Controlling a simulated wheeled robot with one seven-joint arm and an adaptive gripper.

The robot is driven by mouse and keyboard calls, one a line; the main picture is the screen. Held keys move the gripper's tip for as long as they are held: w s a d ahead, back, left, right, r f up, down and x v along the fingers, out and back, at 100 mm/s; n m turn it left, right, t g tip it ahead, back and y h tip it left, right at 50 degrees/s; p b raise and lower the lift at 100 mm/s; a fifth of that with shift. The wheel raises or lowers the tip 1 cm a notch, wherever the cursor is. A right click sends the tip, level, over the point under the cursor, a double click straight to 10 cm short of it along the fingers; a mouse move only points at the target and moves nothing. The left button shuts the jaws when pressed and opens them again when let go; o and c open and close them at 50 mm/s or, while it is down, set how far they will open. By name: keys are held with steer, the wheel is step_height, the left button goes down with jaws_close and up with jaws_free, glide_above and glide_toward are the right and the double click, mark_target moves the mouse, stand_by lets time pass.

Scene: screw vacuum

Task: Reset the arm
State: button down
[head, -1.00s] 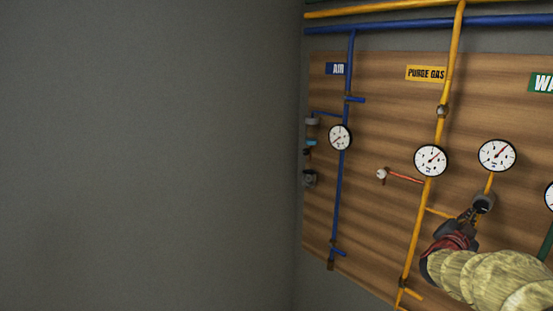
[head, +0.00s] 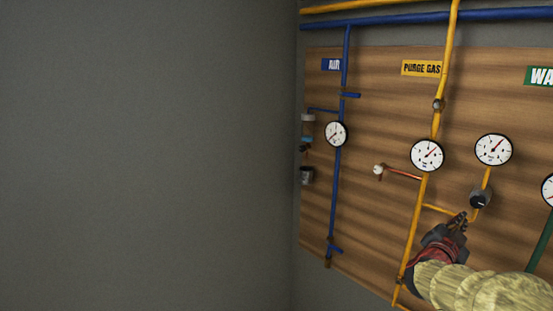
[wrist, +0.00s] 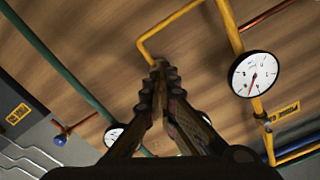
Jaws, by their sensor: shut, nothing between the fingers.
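My gripper (head: 459,222) is at the lower right of the head view, in front of the wooden panel, just below and left of a dark knob (head: 480,198) on the yellow branch pipe. A gap shows between the fingertips and the knob. In the wrist view my gripper (wrist: 159,66) points at the panel with its fingertips together and nothing between them. My arm, in a tan ribbed sleeve, comes in from the lower right corner of the head view.
The wooden panel (head: 390,220) carries a blue air pipe (head: 337,190), a yellow purge gas pipe (head: 413,220) and a green pipe (head: 541,235). Gauges (head: 427,155) and a small red-stemmed valve (head: 379,169) stick out. A bare grey wall (head: 150,150) fills the left.

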steer(key=w+a+f+n+y, duration=0.3)
steer(key=a+f+y, duration=0.25)
steer(key=f, duration=0.35)
steer(key=s+a+f+n+g+y+b, duration=0.1)
steer(key=s+a+f+n+y, duration=0.25)
steer(key=a, duration=0.25)
steer(key=s+a+f+n+g+y+b, duration=0.1)
steer(key=s+a+f+n+y, duration=0.1)
steer(key=a+f, duration=0.4)
steer(key=s+a+f+n+g+y+b, duration=0.1)
steer(key=s+a+f+n+b, duration=0.1)
steer(key=s+a+f+b, duration=0.3)
steer(key=s+a+f+n+g+y+b, duration=0.1)
steer(key=s+a+f+n+b, duration=0.2)
steer(key=s, duration=1)
steer(key=s+a+f+n+g+b, duration=0.2)
steer(key=s+a+f+b, duration=0.5)
steer(key=s+b, duration=0.2)
steer(key=shift+s+a+y+b, duration=0.25)
steer(key=shift+y+b, duration=0.15)
steer(key=shift+b, duration=0.75)
steer(key=shift+n, duration=0.25)
